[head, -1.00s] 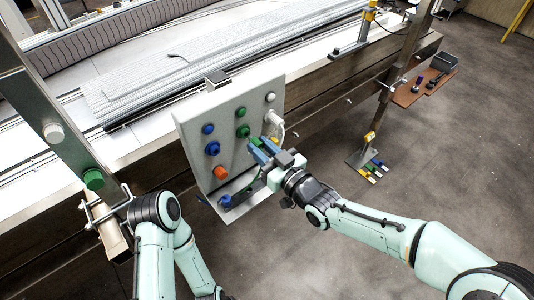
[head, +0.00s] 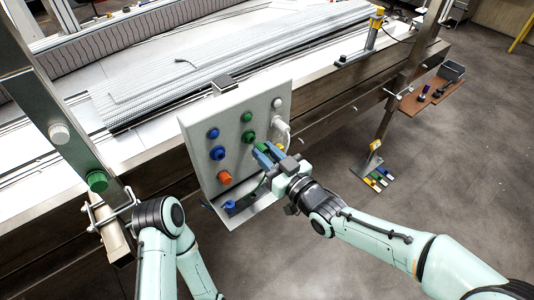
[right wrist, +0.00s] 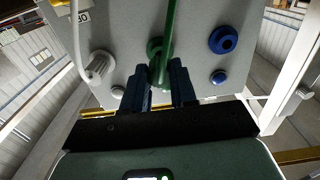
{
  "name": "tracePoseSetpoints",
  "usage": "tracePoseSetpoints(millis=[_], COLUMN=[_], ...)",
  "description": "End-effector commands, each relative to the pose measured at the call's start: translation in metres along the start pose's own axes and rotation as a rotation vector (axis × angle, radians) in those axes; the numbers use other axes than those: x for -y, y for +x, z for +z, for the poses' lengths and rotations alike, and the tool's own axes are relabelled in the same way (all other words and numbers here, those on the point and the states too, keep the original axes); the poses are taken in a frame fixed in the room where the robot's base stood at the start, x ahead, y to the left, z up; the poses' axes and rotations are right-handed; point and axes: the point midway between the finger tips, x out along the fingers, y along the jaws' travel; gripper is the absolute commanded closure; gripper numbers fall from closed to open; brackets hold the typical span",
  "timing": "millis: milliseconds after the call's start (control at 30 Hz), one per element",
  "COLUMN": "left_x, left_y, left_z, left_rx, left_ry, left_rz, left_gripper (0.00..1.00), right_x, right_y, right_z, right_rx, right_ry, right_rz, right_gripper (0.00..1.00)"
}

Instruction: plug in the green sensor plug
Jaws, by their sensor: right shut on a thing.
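The grey panel (head: 198,172) stands tilted at the conveyor's front edge. Its green socket (head: 249,137) sits between a blue socket (head: 217,152) and a white plug (head: 281,129). My right gripper (head: 265,154) is shut on the green plug (head: 262,147), close in front of the panel, just right of and below the green socket in the head view. In the right wrist view, the green cable (right wrist: 169,25) runs up from between the fingers, past the green socket's ring (right wrist: 154,47). The fingers hide much of the plug; I cannot tell whether it touches the socket. My left gripper is out of view.
Blue, green and white buttons line the panel's top; an orange knob (head: 224,177) is lower left. A blue plug (head: 230,205) lies on the ledge below. A white cable (right wrist: 78,40) hangs beside my fingers. A steel post (head: 60,100) stands at left.

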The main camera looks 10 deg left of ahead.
Motion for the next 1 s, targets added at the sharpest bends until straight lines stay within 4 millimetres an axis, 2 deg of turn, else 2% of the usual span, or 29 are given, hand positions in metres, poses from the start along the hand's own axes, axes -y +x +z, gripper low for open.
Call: tracePoseSetpoints(millis=[500,1000], left_x=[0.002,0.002], left_y=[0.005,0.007], left_z=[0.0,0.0], left_rx=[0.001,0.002], left_ry=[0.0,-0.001], left_rz=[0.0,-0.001], left_gripper=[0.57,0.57], right_x=[0.0,0.001], right_y=[0.001,0.015], right_z=[0.0,0.0], right_rx=[-0.001,-0.001], right_ry=[0.0,0.0], right_rz=[0.0,-0.001], right_gripper=[1.0,1.0])
